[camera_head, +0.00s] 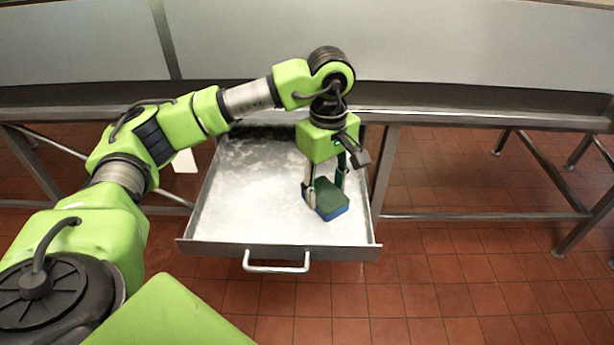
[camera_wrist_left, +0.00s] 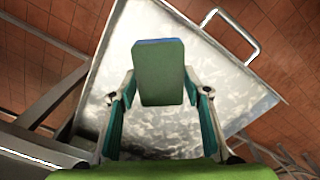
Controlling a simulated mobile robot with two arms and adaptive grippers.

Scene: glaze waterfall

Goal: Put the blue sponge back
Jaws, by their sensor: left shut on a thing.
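The blue sponge (camera_head: 331,201) has a green top face and a blue lower part. My left gripper (camera_head: 325,192) is shut on it, with a finger on either side. In the left wrist view the sponge (camera_wrist_left: 159,75) sits between the two fingers (camera_wrist_left: 160,90), its green face toward the camera and a blue strip at its far edge. The gripper and sponge are over the right part of an open metal drawer (camera_head: 240,205). I cannot tell whether the sponge touches the drawer floor. My right gripper is in neither view.
The drawer's front handle (camera_head: 276,268) faces me. The rest of the drawer floor looks empty. A steel counter (camera_head: 450,118) runs behind, with a metal frame and legs (camera_head: 540,170) below. Red tiled floor (camera_head: 440,290) is clear at right.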

